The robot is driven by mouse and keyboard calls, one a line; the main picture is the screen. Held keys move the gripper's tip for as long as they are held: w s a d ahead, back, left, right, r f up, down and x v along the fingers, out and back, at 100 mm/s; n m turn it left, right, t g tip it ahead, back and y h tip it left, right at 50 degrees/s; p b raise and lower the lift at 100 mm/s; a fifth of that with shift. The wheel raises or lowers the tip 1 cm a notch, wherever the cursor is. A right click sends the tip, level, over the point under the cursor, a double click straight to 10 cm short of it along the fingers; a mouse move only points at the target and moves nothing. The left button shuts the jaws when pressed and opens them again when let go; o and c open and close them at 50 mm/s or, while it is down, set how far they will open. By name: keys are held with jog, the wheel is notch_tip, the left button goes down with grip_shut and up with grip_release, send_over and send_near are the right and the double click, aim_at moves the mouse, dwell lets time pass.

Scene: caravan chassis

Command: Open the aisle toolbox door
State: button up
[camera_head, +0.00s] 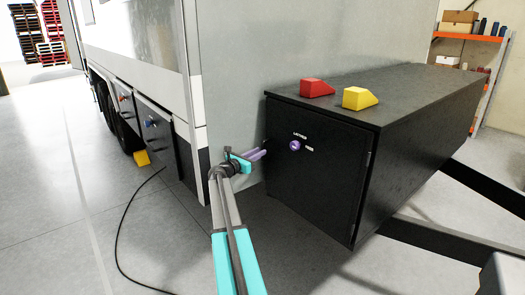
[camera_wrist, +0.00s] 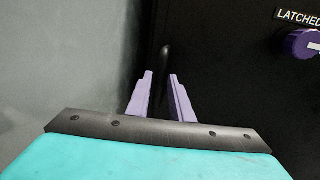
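The black toolbox (camera_head: 420,95) stands at the right, and its front door (camera_head: 320,190) looks closed. A purple knob (camera_head: 295,146) is on the door under a "LATCHED" label; it also shows at the right edge of the wrist view (camera_wrist: 298,43). A second label right of the knob is too small to read. A dark, upright handle (camera_wrist: 165,55) shows near the door's left side in the wrist view. My gripper (camera_head: 262,152) is at the door's left edge, its purple fingers (camera_wrist: 160,80) apart, with the handle just beyond and between the tips. Contact cannot be told.
The caravan wall (camera_head: 250,60) is close on the left. A black cable (camera_head: 120,235) lies on the floor. Dark chassis beams (camera_head: 430,240) run at the right. The floor before the door looks clear.

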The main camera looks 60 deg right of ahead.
aim_at(263, 160)
jog(key=shift+s+d, duration=0.2)
jog(key=shift+d, duration=1.6)
grip_shut()
